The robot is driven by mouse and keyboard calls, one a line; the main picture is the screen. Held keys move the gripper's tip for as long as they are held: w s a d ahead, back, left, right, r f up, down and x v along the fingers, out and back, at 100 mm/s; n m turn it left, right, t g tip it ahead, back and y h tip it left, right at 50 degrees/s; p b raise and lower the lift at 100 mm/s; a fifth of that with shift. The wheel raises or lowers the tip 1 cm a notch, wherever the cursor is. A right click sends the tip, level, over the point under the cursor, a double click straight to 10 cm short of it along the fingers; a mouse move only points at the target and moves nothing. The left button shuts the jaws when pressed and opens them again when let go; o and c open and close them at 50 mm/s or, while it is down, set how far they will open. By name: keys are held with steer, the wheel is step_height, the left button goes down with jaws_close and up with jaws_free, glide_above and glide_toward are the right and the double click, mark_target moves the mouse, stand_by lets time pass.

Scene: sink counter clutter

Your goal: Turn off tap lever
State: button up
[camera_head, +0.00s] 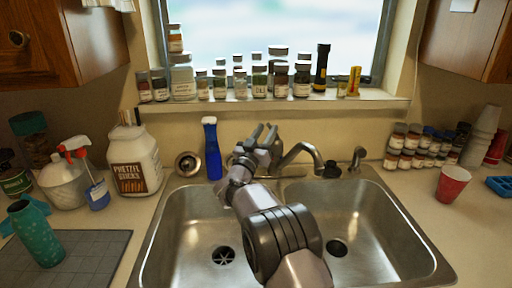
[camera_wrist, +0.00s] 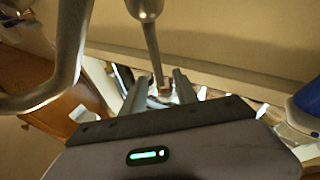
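The metal tap stands behind the sink; its curved spout (camera_head: 302,152) shows right of my gripper (camera_head: 264,133) in the head view. The spout also shows large at the left of the wrist view (camera_wrist: 75,50). A thin metal rod, which looks like the tap lever (camera_wrist: 152,45), comes down from the top of the wrist view. Its end appears between my two fingers (camera_wrist: 160,90), which are apart. I cannot tell whether the fingers touch it. In the head view my gripper and wrist hide the tap body and lever. No running water shows.
A blue bottle (camera_head: 212,150) stands close left of my gripper. The double sink (camera_head: 368,240) lies below my arm. Several jars line the window sill (camera_head: 393,104) behind. A pretzel jar (camera_head: 134,162) stands left, and a red cup (camera_head: 452,184) right. A small fixture (camera_head: 357,157) stands right of the spout.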

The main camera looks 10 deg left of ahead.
steer(key=p+v, duration=0.1)
steer(key=v, duration=1.4)
steer(key=w+d+r+m+g+y, duration=0.2)
steer(key=w+d+r, duration=0.1)
steer(key=d+r, duration=0.3)
steer(key=s+d+r+g+y, duration=0.3)
steer(key=s+d+r+y, duration=0.3)
steer(key=s, duration=0.1)
steer(key=s+d+f+g, duration=0.3)
steer(key=s, duration=0.8)
steer(key=s+d+f+g, duration=0.3)
steer(key=s+d+f, duration=0.1)
steer(key=s, duration=0.8)
steer(key=s+d+f+g, duration=0.3)
steer(key=s+f, duration=0.1)
steer(key=s, duration=0.8)
steer(key=shift+d+g, duration=0.2)
steer(key=shift+g, duration=0.2)
steer(key=shift+s, duration=0.1)
